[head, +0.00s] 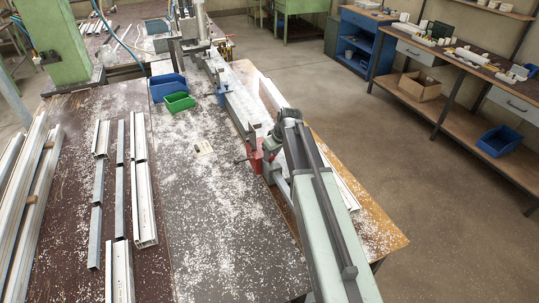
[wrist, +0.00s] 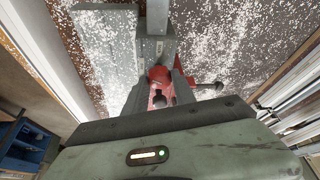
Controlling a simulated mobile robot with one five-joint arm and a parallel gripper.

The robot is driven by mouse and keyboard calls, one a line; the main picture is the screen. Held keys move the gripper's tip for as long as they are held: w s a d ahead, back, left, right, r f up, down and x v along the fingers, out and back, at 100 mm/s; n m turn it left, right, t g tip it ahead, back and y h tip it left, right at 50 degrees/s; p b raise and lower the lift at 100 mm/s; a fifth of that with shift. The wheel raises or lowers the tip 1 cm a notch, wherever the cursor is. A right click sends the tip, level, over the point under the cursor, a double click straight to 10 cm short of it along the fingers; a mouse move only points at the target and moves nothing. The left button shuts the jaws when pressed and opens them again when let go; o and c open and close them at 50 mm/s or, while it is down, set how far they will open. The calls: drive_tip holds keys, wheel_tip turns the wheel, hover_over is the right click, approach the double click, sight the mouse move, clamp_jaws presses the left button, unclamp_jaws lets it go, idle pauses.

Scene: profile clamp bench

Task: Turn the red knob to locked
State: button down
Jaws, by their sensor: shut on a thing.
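The red knob (wrist: 159,75) sits on the clamp at the near end of the long metal profile rail. In the wrist view it lies between the two grey fingers of my gripper (wrist: 163,70), which is shut on it. A dark lever with a round end (wrist: 212,86) sticks out to the right of it. In the head view the red clamp (head: 257,160) shows left of my arm's end, with its lever pointing left. My gripper and arm partly cover the clamp there. No locked marking can be read.
Blue (head: 168,87) and green (head: 179,102) bins stand left of the rail. Metal profiles (head: 144,190) lie on the left of the dusty bench (head: 215,220). The floor to the right is clear up to the side bench.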

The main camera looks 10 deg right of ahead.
drive_tip(key=m+h, duration=0.1)
drive_tip(key=m, duration=0.2)
drive_tip(key=m+h, duration=0.1)
drive_tip(key=m, duration=0.2)
drive_tip(key=shift+s+a, duration=0.15)
drive_tip(key=m+h, duration=0.2)
drive_tip(key=m, duration=0.4)
drive_tip(key=shift+a, duration=0.15)
drive_tip(key=shift+h, duration=0.3)
drive_tip(key=c, duration=1.1)
unclamp_jaws()
drive_tip(key=shift+o, duration=0.2)
